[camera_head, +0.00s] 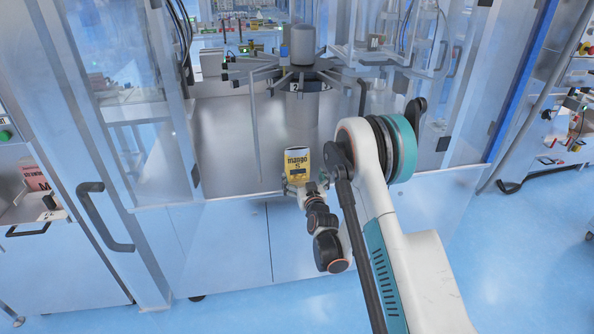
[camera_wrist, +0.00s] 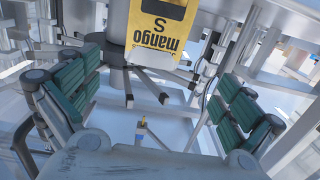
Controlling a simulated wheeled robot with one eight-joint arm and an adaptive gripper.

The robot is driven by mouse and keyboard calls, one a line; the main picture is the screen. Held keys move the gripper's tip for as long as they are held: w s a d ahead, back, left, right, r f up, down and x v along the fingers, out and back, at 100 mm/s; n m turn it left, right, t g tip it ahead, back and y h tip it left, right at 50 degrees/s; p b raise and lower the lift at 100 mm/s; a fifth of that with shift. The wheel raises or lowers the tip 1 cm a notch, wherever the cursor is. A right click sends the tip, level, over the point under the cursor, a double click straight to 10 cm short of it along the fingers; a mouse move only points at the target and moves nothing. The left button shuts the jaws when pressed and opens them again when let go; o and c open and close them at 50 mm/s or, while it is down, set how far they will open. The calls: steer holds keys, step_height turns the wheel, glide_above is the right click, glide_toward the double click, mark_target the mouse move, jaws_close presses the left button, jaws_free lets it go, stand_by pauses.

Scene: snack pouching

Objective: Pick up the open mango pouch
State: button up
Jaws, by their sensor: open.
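The mango pouch (camera_head: 298,166) is yellow with dark lettering and a pale upper end. In the head view it appears upright just above my gripper (camera_head: 308,189), at the front of the steel machine deck. In the wrist view the pouch (camera_wrist: 158,27) appears upside down at the top centre, cut off by the frame edge. My gripper (camera_wrist: 155,100) is open there, with green-padded fingers to the left and right. The pouch lies between their directions, and no finger visibly touches it. I cannot tell its exact distance or what supports it.
A carousel with several radial arms (camera_head: 300,70) stands behind the pouch on the deck (camera_head: 230,130). Clear panels and metal posts flank the opening. A door handle (camera_head: 103,215) juts out at the left. A reddish pouch (camera_head: 36,180) sits at the far left.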

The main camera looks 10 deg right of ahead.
mark_target(298, 163)
steer(key=w+f, duration=0.1)
steer(key=w, duration=0.4)
steer(key=w+f+b, duration=0.1)
steer(key=w, duration=0.1)
steer(key=shift+w+d+f, duration=0.2)
steer(key=shift+w+f, duration=0.15)
steer(key=shift+w, duration=0.05)
steer(key=w+b, duration=0.2)
steer(key=w, duration=0.2)
steer(key=shift+w+d+r+b, duration=0.1)
steer(key=shift+w+b, duration=0.2)
steer(key=shift+w, duration=0.1)
steer(key=shift+w+r, duration=0.15)
steer(key=shift+w, duration=0.3)
steer(key=c, duration=0.9)
